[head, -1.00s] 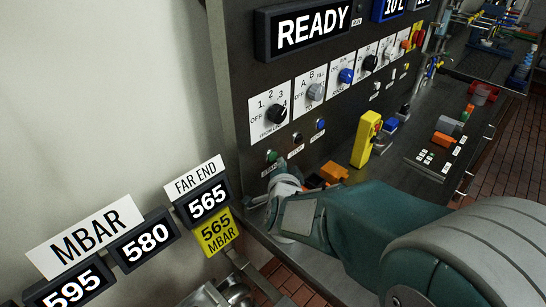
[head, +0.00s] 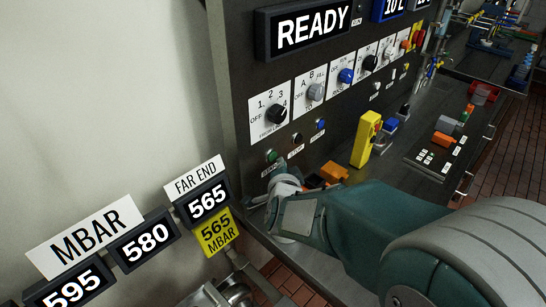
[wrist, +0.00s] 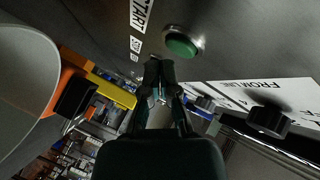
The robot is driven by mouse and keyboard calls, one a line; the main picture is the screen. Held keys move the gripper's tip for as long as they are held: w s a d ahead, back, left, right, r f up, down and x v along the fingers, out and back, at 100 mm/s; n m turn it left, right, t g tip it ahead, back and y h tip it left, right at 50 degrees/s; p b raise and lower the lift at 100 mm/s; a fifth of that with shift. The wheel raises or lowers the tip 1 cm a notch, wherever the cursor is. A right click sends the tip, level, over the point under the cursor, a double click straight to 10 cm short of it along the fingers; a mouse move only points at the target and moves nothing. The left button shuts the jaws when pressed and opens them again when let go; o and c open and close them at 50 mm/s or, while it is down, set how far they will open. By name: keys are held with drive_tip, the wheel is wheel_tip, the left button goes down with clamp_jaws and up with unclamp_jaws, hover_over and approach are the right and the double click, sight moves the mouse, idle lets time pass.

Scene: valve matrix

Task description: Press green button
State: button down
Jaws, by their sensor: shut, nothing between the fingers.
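The green button (head: 271,156) sits at the lower left of the dark control panel. In the wrist view the green button (wrist: 181,45) is round, raised and fully visible, just beyond and slightly right of my fingertips. My gripper (wrist: 159,68) is shut and empty, pointing toward the panel near the button. A gap between the tips and the button appears to remain, though its depth is hard to judge. In the head view my gripper's tips are hidden behind my own wrist, just below the button.
A black button (head: 297,138) and a blue button (head: 320,124) lie right of the green one. Selector knobs (head: 277,113) sit above. An orange block (head: 333,172) and a yellow box (head: 365,139) stand on the bench beside my arm.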

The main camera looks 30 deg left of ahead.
drive_tip(key=shift+a, duration=0.1)
drive_tip(key=shift+w+a+r, duration=0.1)
drive_tip(key=shift+a, duration=0.2)
drive_tip(key=shift+w+a, duration=0.1)
drive_tip(key=shift+a, duration=0.3)
idle(0.8)
idle(0.3)
drive_tip(key=shift+s+d, duration=0.25)
drive_tip(key=shift+d, duration=0.55)
drive_tip(key=shift+d, duration=0.1)
drive_tip(key=d, duration=0.2)
drive_tip(key=s+d, duration=0.1)
drive_tip(key=d, duration=0.1)
drive_tip(key=shift+s+d, duration=0.2)
drive_tip(key=shift+d, duration=0.15)
idle(1.2)
